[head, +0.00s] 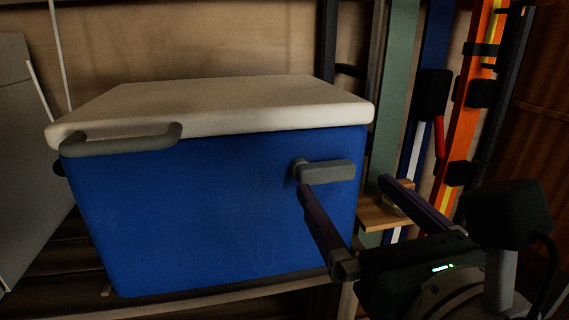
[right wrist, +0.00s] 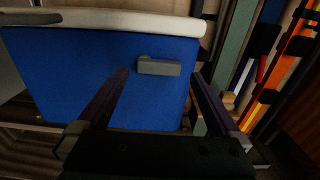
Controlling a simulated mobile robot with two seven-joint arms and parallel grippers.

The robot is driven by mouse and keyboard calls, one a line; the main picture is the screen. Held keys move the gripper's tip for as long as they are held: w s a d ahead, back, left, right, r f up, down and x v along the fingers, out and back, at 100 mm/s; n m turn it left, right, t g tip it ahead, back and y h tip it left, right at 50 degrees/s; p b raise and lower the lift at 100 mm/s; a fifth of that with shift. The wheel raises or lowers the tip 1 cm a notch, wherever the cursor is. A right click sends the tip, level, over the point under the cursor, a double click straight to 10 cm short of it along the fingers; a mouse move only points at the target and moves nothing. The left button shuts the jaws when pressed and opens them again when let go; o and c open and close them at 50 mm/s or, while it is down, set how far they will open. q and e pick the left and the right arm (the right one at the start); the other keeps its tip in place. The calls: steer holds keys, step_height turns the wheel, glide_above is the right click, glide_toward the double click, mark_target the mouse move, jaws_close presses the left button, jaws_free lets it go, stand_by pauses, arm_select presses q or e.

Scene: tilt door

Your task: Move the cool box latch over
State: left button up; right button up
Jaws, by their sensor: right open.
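The cool box (head: 200,210) is blue with a white lid (head: 220,100) that lies shut on top. Its grey latch (head: 328,171) sits on the upper right of the front face and points right, about level. The latch also shows in the right wrist view (right wrist: 159,66), ahead of the jaws and between the finger lines. My right gripper (head: 345,184) is open and empty, its two fingers spread wide. In the head view its left fingertip is just below the latch's pivot; I cannot tell whether it touches. My left gripper is not in view.
A grey bar handle (head: 125,143) sticks out at the box's front left. Skis or boards, one orange (head: 470,95), stand upright at the right. A small wooden shelf (head: 385,212) is beside the box. A pale panel (head: 25,160) leans at the left.

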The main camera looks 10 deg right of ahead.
mark_target(321, 157)
steer(key=w, duration=0.6)
steer(key=shift+a, duration=0.1)
steer(key=shift+s, duration=0.1)
steer(key=shift+c, duration=0.2)
steer(key=c, duration=1)
steer(key=shift+c, duration=0.2)
